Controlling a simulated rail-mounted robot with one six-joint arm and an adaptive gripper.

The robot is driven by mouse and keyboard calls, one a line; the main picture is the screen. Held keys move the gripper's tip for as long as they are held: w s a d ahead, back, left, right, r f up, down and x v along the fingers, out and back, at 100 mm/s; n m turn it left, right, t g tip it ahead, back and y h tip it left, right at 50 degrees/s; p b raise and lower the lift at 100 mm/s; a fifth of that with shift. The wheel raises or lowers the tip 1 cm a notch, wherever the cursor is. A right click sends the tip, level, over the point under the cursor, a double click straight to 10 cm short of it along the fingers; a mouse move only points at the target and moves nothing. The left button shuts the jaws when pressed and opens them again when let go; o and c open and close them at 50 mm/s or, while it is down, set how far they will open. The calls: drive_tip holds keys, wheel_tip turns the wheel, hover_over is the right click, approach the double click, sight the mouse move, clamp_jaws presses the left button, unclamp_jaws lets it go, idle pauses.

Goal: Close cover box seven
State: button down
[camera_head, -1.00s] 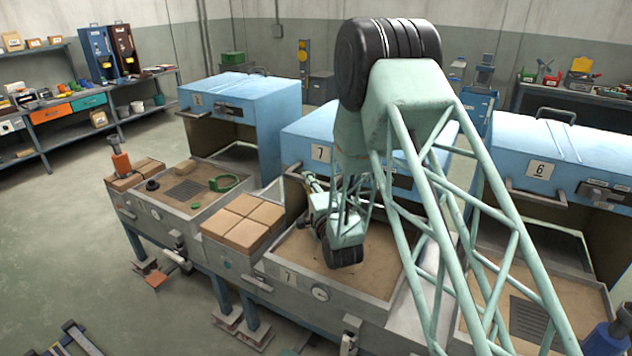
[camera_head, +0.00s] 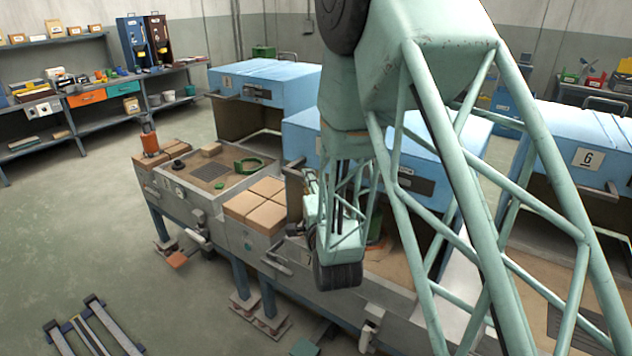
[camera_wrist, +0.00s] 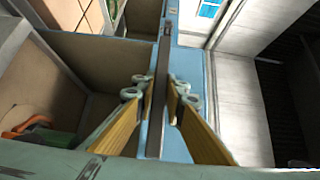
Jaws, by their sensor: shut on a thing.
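Cover box seven's blue cover (camera_head: 300,136) stands raised over its box, with its front opening visible. My arm hides much of the cover, including its number plate. The box's grey front wall (camera_head: 392,302) and brown bed show below it. In the wrist view, the two yellow finger pads of my gripper (camera_wrist: 160,100) are shut on a long dark bar (camera_wrist: 162,60). The bar runs in front of a blue surface (camera_wrist: 186,66). It looks like a handle bar of the cover, but its ends are not clear. In the head view my fingertips are hidden behind the wrist.
Cover box six (camera_head: 575,150) stands open at the right. Another open blue box (camera_head: 285,78) is at the back left. Brown blocks (camera_head: 258,203) lie left of box seven. Open floor (camera_head: 90,230) is at the left.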

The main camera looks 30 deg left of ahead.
drive_tip(key=shift+s+a+f+b, duration=0.15)
drive_tip(key=shift+s+b, duration=0.15)
drive_tip(key=shift+s, duration=0.45)
drive_tip(key=c, duration=2.6)
unclamp_jaws()
drive_tip(key=shift+s, duration=0.2)
drive_tip(key=shift+c, duration=0.2)
drive_tip(key=shift+w, duration=0.1)
drive_tip(key=v, duration=1.2)
drive_tip(key=shift+w+r, duration=0.1)
drive_tip(key=shift+r, duration=0.1)
